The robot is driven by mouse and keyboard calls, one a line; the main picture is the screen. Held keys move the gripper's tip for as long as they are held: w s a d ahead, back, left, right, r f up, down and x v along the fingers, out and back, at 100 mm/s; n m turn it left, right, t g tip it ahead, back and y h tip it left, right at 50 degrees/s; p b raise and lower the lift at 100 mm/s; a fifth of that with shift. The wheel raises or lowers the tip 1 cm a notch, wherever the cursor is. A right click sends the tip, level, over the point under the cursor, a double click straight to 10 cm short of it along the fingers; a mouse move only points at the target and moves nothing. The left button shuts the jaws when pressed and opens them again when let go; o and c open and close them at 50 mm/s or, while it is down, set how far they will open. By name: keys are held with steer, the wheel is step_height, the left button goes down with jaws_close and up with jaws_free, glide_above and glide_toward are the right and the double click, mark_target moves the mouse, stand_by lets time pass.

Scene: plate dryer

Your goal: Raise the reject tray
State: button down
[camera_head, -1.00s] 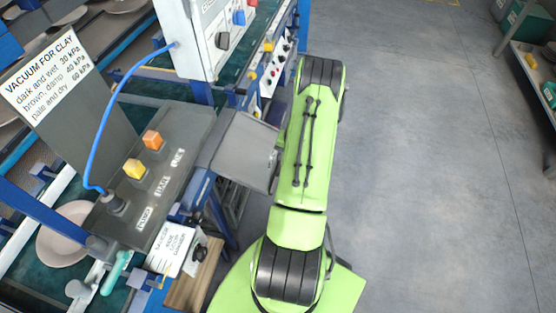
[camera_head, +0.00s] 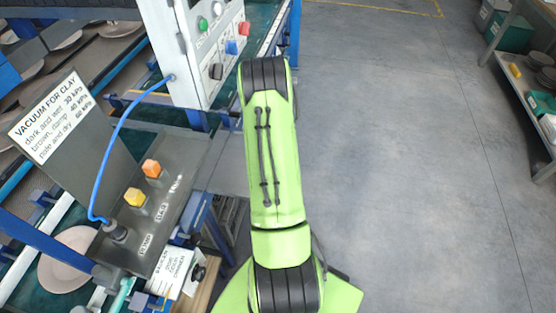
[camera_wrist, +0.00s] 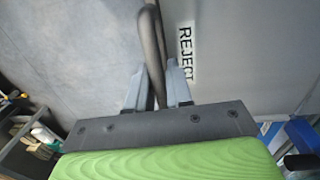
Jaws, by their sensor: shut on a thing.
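The grey reject tray (camera_wrist: 235,60) fills the right of the wrist view, with a white label reading REJECT (camera_wrist: 186,54) on its face. A dark bar handle (camera_wrist: 150,30) stands along its edge. My gripper (camera_wrist: 156,82) has its two grey fingers closed on this handle, one on each side. In the head view a grey flat panel, seemingly the tray (camera_head: 229,160), shows between the control box and my green arm. My arm hides its right part, and my gripper is hidden there too.
A control box (camera_head: 190,150) with yellow and orange buttons stands left of the tray. A white panel (camera_head: 195,50) with coloured knobs stands behind it. A blue hose (camera_head: 112,140) links them. A shelf (camera_head: 520,80) stands far right; the floor between is clear.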

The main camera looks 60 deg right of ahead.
steer(key=shift+d+r, duration=0.1)
steer(key=shift+r, duration=0.1)
steer(key=c, duration=1.3)
jaws_free()
steer(key=shift+c, duration=0.2)
steer(key=shift+o, duration=0.9)
step_height(320, 180, up, 16)
steer(key=w+p, duration=0.1)
steer(key=shift+w+a, duration=0.15)
steer(key=shift+a, duration=0.2)
steer(key=shift+f, duration=0.1)
